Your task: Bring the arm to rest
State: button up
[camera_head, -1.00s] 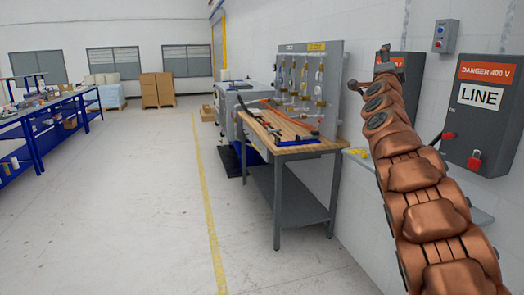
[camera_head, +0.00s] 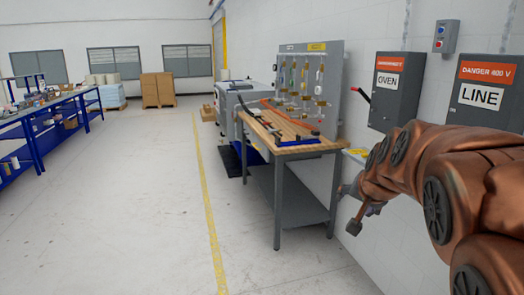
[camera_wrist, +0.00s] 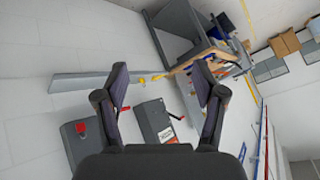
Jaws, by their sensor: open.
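My copper-coloured arm (camera_head: 440,185) reaches in from the right edge of the head view, bent, with its far end low in front of the wall. In the wrist view my gripper (camera_wrist: 160,85) has its two dark fingers spread wide apart. Nothing is held between them. Behind them show the wall ledge (camera_wrist: 85,82) and the grey OVEN switch box (camera_wrist: 155,120), both apart from the fingers. In the head view the arm partly covers the ledge, and the fingers are hard to make out.
A wooden-topped workbench (camera_head: 300,150) with a tool panel stands left of my arm. The OVEN box (camera_head: 397,95) and LINE box (camera_head: 485,95) hang on the right wall close to the arm. Blue benches (camera_head: 50,115) stand far left. The floor between is clear.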

jog(key=s+a+f+n+g, duration=0.1)
jog(key=s+f, duration=0.4)
jog(key=s, duration=0.7)
jog(key=s+a+f+n+g, duration=0.2)
jog(key=s+f+g, duration=0.4)
jog(key=s, duration=0.7)
jog(key=s+a+f+n+g, duration=0.1)
jog(key=s+f+n+g, duration=0.2)
jog(key=s, duration=0.9)
notch_tip(320, 180, down, 3)
jog(key=shift+s+a+r, duration=0.1)
jog(key=shift+s+a, duration=0.05)
jog(key=shift+s, duration=0.15)
